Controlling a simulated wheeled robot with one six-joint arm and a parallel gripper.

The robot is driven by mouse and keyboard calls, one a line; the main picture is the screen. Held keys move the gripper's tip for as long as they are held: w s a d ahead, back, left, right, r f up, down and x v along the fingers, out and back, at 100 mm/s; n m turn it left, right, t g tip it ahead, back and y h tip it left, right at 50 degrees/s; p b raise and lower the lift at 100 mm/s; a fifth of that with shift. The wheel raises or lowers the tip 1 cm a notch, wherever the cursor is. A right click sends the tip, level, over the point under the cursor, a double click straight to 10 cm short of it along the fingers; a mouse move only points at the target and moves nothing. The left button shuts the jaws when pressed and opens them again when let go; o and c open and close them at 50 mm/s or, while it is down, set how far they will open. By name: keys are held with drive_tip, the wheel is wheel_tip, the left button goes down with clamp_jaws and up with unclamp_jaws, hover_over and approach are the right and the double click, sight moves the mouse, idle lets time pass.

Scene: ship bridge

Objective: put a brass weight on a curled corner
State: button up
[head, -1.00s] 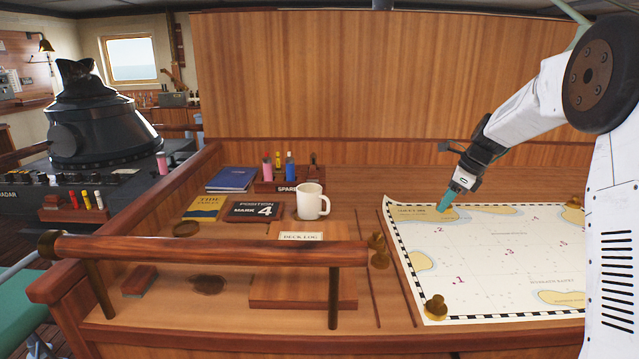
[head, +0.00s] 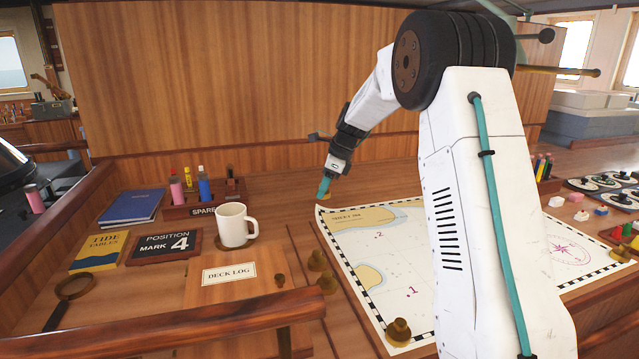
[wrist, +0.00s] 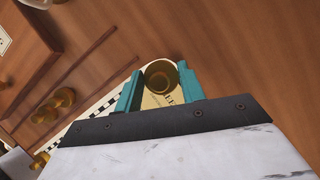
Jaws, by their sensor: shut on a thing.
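The white chart (head: 400,250) lies on the wooden table. Its far-left corner (head: 322,211) looks slightly raised. My gripper (head: 324,190) is just above and behind that corner. In the wrist view, its teal fingers (wrist: 160,88) are shut on a brass weight (wrist: 162,74), whose round top shows between them. In the head view, little of the held weight shows. Another brass weight (head: 398,331) stands on the near-left chart corner. Two more, a far one (head: 317,261) and a near one (head: 327,284), stand beside the chart's left edge. My arm hides the chart's middle.
A white mug (head: 232,226), the deck log (head: 229,273) and the position sign (head: 167,246) are to the left. A wooden rail (head: 230,325) crosses the front. The wooden back panel (head: 230,80) rises behind the table. Small items (head: 565,199) sit on the right.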

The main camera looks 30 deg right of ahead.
sight(319, 216)
drive_tip(key=shift+f, duration=2.95)
drive_tip(key=shift+f, duration=0.35)
drive_tip(key=o, duration=1.2)
drive_tip(key=v, duration=0.7)
drive_tip(key=shift+s+d+r, duration=0.1)
drive_tip(key=shift+s+r, duration=0.05)
drive_tip(key=shift+r, duration=0.25)
